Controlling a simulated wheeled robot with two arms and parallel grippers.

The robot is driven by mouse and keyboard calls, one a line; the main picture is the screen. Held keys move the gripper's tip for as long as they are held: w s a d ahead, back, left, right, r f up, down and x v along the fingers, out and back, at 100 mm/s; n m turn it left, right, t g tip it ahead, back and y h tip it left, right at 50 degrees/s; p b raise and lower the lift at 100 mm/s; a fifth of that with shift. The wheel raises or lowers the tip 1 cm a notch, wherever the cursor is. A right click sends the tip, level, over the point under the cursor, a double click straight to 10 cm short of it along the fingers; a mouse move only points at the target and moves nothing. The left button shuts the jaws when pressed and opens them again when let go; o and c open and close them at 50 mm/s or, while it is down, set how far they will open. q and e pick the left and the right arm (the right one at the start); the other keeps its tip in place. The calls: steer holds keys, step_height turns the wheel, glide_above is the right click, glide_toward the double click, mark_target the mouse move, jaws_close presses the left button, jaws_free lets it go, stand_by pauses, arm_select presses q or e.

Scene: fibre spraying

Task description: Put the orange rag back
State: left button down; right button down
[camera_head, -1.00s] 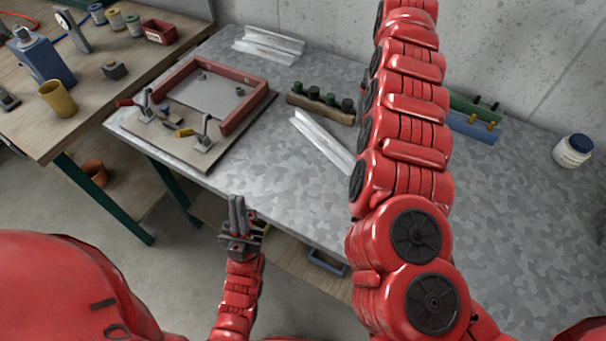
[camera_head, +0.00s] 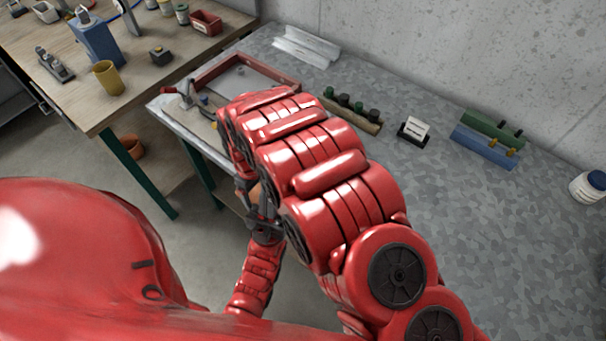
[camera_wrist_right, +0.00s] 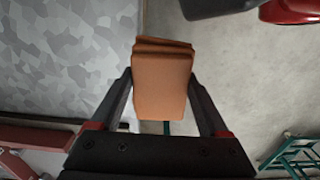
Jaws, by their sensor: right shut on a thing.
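The orange rag (camera_wrist_right: 162,85) is a folded block between the two fingers of my right gripper (camera_wrist_right: 163,100) in the right wrist view. It is held beside the edge of the grey table, over the floor. In the head view my right forearm hides most of this gripper, and only a small orange patch (camera_head: 256,191) shows beside it. My left gripper (camera_head: 262,212) is just below and close to it, at the table's front edge. Its fingers are partly covered, so their opening is unclear.
The grey table (camera_head: 480,220) has a red frame fixture (camera_head: 225,68), a wooden block with knobs (camera_head: 350,110), a small card stand (camera_head: 413,131), green and blue blocks (camera_head: 485,145) and a white jar (camera_head: 588,187). A wooden bench (camera_head: 60,95) stands at left. The table's right front is clear.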

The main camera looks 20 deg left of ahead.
steer(key=shift+w+d+f, duration=0.2)
steer(key=shift+w+d, duration=0.4)
steer(key=shift+w, duration=0.2)
steer(key=w+d+b, duration=0.1)
steer(key=w, duration=0.1)
steer(key=w+d+b, duration=0.1)
steer(key=w, duration=0.1)
steer(key=w+d+f+b, duration=0.1)
steer(key=w+d, duration=0.2)
steer(key=w+d+p, duration=0.1)
steer(key=w, duration=0.1)
steer(key=w+d+p, duration=0.1)
steer(key=shift+w+r, duration=0.1)
steer(key=shift+w, duration=0.35)
steer(key=shift+f+p, duration=0.7)
steer(key=shift+d+f+p, duration=0.1)
steer(key=shift+f+p, duration=0.35)
steer(key=shift+f, duration=0.65)
steer(key=shift+f, duration=0.2)
